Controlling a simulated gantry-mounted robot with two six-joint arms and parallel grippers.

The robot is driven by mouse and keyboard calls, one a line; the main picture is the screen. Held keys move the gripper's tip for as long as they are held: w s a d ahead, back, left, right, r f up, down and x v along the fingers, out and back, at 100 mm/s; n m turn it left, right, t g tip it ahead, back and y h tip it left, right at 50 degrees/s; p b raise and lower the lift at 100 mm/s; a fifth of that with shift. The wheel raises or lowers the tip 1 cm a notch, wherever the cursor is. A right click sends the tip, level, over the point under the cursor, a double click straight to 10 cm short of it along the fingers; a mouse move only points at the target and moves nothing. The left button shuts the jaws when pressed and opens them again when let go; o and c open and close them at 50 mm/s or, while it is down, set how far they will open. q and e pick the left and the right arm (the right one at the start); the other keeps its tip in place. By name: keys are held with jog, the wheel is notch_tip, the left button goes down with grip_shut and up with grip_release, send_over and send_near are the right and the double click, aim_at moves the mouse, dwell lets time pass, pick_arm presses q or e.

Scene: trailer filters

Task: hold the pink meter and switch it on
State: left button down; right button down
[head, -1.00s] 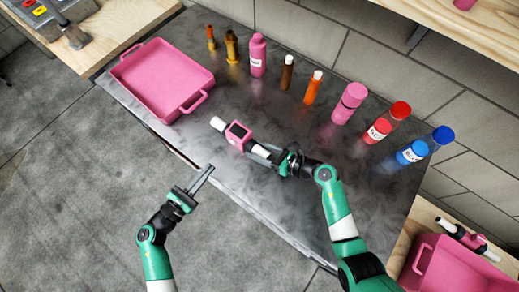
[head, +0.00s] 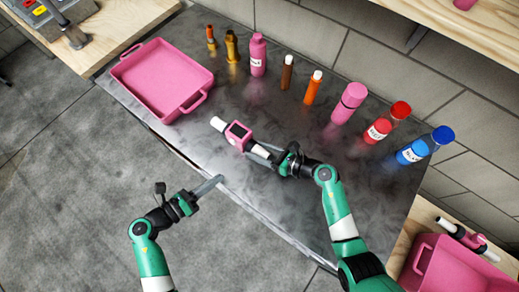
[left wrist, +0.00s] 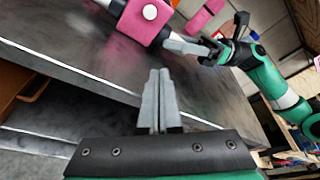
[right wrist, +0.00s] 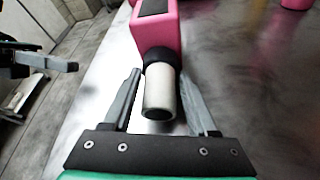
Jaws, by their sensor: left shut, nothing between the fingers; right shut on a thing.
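The pink meter (head: 238,136) is a pink block with a dark screen and white pipe ends. My right gripper (head: 262,152) is shut on its near white pipe end, which lies between the fingers in the right wrist view (right wrist: 160,95). In the left wrist view the meter (left wrist: 146,18) shows a round white button on the side facing my left gripper. My left gripper (head: 220,180) is shut and empty, below and left of the meter near the table's front edge. Its closed fingertips (left wrist: 160,75) point towards the meter, apart from it.
A pink tray (head: 150,108) stands on the left of the dark table (head: 215,115). Several bottles and vials, including a pink bottle (head: 349,103) and a blue-capped bottle (head: 412,153), line the back. A pink bin (head: 440,268) stands at lower right.

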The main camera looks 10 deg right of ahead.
aim_at(232, 142)
pick_arm(q)
notch_tip(232, 142, up, 3)
jog(key=w+a+n+g+y, duration=0.2)
jog(key=w+a+n+y, duration=0.1)
jog(key=n+y, duration=0.1)
jog(key=w+d, duration=0.1)
jog(key=d, duration=0.1)
jog(key=w+d, duration=0.2)
jog(key=d, duration=0.1)
jog(key=w+d, duration=0.2)
jog(key=shift+d+f, duration=0.15)
jog(key=shift+f, duration=0.1)
dwell(1.9)
